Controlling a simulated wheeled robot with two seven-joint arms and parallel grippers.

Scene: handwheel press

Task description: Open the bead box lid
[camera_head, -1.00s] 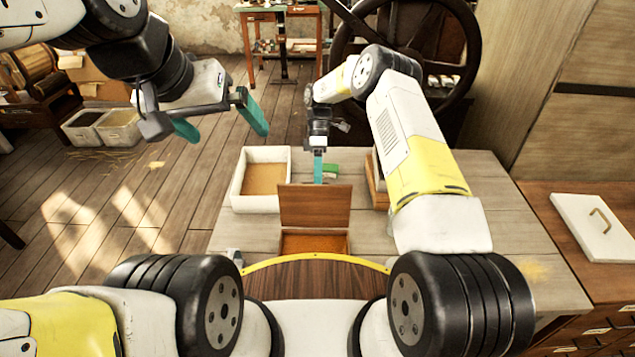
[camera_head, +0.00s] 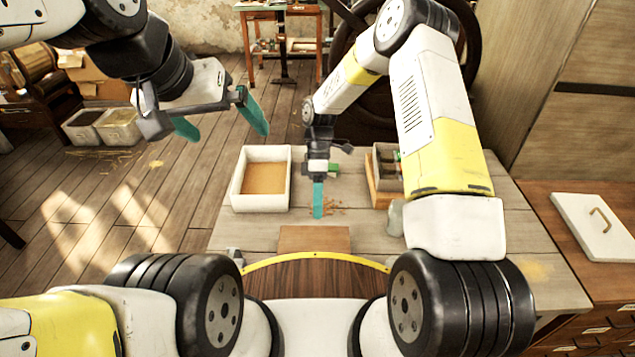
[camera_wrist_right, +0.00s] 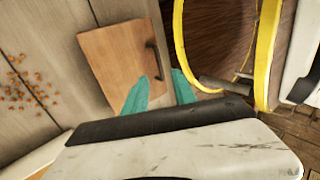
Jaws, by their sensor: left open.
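The bead box (camera_head: 314,239) is at the near edge of the table, with its brown wooden lid lying flat over it. The right wrist view shows the lid (camera_wrist_right: 115,62) with a dark handle (camera_wrist_right: 152,58) near one edge. My right gripper (camera_head: 318,214) points down just beyond the box in the head view. In the right wrist view its teal fingers (camera_wrist_right: 161,76) are apart, with nothing seen held between them. My left gripper (camera_head: 228,133) is open and empty, up at the left, away from the box. The box's inside is hidden.
Small orange-brown beads (camera_head: 334,207) lie scattered on the table (camera_head: 240,232) past the box. A white tray (camera_head: 236,190) stands at the left and a wooden crate (camera_head: 384,199) at the right. A glass jar (camera_head: 396,218) stands near my right arm.

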